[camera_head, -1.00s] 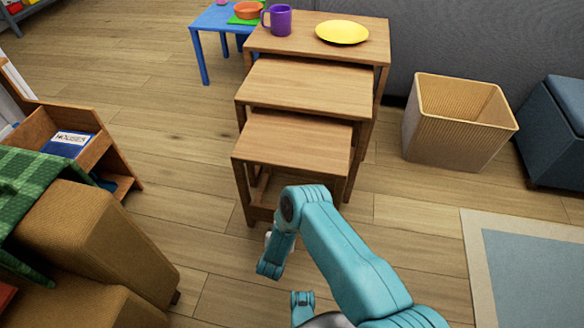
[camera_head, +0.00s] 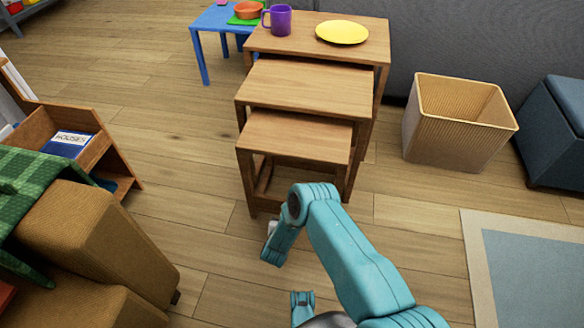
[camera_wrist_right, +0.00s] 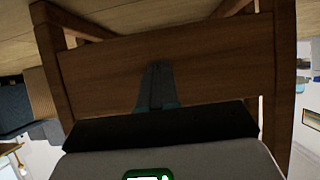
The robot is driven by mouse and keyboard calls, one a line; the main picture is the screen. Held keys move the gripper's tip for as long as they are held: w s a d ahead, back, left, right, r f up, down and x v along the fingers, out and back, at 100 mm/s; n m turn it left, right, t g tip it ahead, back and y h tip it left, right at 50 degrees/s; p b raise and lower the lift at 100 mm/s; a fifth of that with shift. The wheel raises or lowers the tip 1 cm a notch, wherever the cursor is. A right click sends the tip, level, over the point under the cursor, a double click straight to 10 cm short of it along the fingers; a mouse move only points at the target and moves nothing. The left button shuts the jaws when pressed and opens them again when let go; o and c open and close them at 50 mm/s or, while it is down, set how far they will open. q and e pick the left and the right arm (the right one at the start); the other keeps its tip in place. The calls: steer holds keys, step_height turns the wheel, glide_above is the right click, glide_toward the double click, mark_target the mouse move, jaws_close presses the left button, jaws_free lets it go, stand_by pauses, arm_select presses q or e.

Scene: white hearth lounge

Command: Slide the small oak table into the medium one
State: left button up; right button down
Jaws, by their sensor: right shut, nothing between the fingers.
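The small oak table (camera_head: 295,134) stands lowest and nearest in the nest, its rear part under the medium oak table (camera_head: 305,86). The medium table stands partly under the large oak table (camera_head: 300,38). My right arm reaches toward the small table's front; its gripper is mostly hidden behind the arm in the head view. In the right wrist view, my right gripper (camera_wrist_right: 157,88) is shut and empty, its fingers against or very close to a wooden board (camera_wrist_right: 215,62) of the small table. Contact is hard to tell. My left gripper is out of view.
A purple mug (camera_head: 280,20) and a yellow plate (camera_head: 342,32) stand on the large table. A blue table (camera_head: 205,50) is behind left, a ribbed bin (camera_head: 455,135) to the right. A tan armchair (camera_head: 90,240) stands front left. Floor around the small table is clear.

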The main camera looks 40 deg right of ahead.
steer(key=shift+w+d, duration=1.55)
steer(key=shift+d, duration=0.3)
steer(key=shift+w+d, duration=1.65)
steer(key=shift+d, duration=0.35)
steer(key=w+d, duration=0.3)
steer(key=shift+w+d, duration=0.1)
steer(key=shift+d, duration=0.2)
steer(key=shift+r, duration=0.1)
